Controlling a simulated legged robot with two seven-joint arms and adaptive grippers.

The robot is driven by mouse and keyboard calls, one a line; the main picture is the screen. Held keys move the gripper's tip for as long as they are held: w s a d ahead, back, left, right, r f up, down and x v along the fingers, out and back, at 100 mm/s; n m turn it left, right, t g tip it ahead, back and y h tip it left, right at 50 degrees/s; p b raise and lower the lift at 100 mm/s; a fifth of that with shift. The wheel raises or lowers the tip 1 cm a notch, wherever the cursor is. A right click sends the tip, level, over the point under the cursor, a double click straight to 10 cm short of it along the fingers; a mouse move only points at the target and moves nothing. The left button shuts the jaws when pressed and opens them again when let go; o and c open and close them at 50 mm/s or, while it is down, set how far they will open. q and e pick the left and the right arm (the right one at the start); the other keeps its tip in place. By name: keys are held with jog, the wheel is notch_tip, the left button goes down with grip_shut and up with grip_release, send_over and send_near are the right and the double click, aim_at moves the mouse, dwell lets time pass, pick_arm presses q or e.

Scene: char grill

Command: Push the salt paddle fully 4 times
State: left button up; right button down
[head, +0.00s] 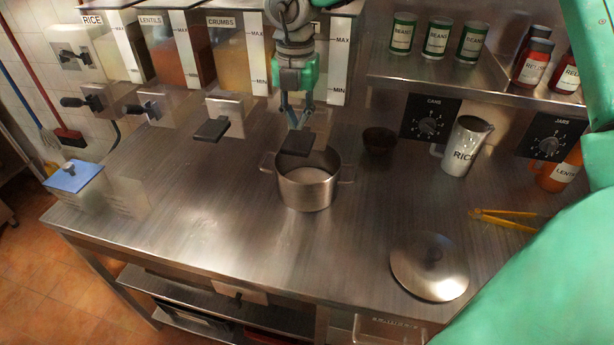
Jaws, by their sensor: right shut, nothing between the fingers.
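A row of dispensers with dark paddles stands along the back left. The fourth dispenser (339,72) has its label hidden behind my right arm, so I cannot read whether it says salt. Its dark paddle (298,144) sticks out over the back of a steel pot (308,192). My right gripper (296,124) is shut and empty, pointing down just above and behind this paddle. I cannot tell whether the fingertips touch it. The open pot stands on the counter below the paddle. My left gripper is not in view.
The crumbs paddle (211,130) is just left. A dark bowl (379,141), a rice jug (465,147) and yellow tongs (503,218) are to the right. A pot lid (429,266) lies at front right. The counter (200,215) left of the pot is clear.

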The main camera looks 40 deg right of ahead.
aim_at(298, 143)
jog(key=shift+f, duration=0.15)
dwell(0.4)
jog(key=shift+f+b, duration=1)
jog(key=shift+f, duration=1.7)
jog(key=shift+s, duration=0.1)
jog(key=shift+r+p, duration=1.15)
jog(key=shift+r, duration=1.75)
jog(key=shift+r, duration=2.5)
